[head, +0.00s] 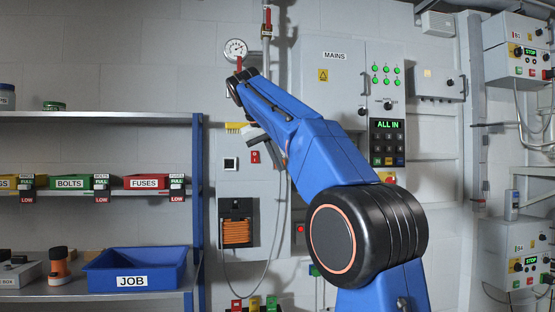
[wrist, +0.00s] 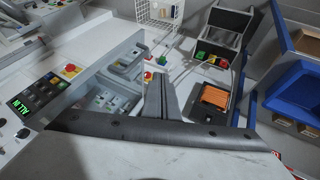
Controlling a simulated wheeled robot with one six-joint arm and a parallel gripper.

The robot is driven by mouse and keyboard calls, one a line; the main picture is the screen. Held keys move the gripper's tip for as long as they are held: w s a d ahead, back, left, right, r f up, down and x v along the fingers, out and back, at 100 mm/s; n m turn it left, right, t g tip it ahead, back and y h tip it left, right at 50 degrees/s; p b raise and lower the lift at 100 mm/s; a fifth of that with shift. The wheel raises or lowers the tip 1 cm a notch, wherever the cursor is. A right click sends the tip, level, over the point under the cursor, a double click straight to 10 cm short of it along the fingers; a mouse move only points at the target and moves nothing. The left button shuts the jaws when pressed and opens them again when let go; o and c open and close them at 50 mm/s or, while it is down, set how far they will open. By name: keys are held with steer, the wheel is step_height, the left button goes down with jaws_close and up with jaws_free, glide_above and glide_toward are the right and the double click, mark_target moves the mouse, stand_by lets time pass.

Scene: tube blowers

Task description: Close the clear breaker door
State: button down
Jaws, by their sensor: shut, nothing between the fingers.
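In the wrist view, a grey breaker box (wrist: 117,95) with rows of small breakers sits left of my gripper. A pale framed piece with a handle (wrist: 126,64) lies at its upper side. It looks like the clear door, but I cannot tell how far it stands open. My gripper (wrist: 161,77) is shut and empty, its fingers just right of the box in the picture; I cannot tell whether they touch it. In the head view my blue arm hides the breaker box, and my gripper is mostly hidden near the wall.
A grey MAINS cabinet (head: 334,58) and an ALL IN keypad (head: 387,142) are on the wall. An orange-fronted unit (head: 236,231) hangs lower, with a grey cable beside it. At left are shelves with bins and a blue JOB tray (head: 132,280).

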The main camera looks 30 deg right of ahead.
steer(key=d+f, duration=0.5)
steer(key=d, duration=0.2)
steer(key=shift+w+d, duration=0.15)
steer(key=shift+w, duration=0.3)
steer(key=shift+d, duration=0.1)
